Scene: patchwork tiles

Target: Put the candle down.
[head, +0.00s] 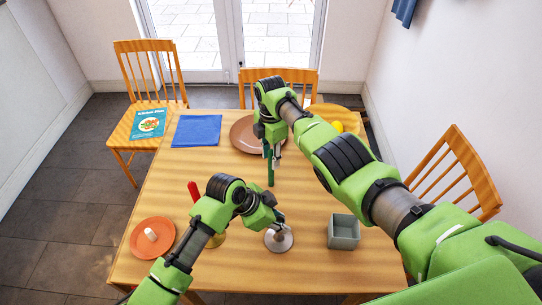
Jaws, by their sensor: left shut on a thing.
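A dark green candle (270,174) hangs upright below my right gripper (271,154), which looks shut on its upper part. The candle is above the table, behind a silver candle holder (279,241) with a round base. My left gripper (279,222) is shut on the holder's stem, and the holder's base appears to rest on the table. The candle's lower end looks apart from the holder. A red candle (193,190) stands at the left, above a brass holder (216,240). My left arm hides the part between them.
The wooden table (310,190) also bears an orange plate (137,243) with a white piece, a grey square box (344,231), a blue cloth (197,131) and a brown plate (238,134). Chairs stand around it. The table between cloth and red candle is clear.

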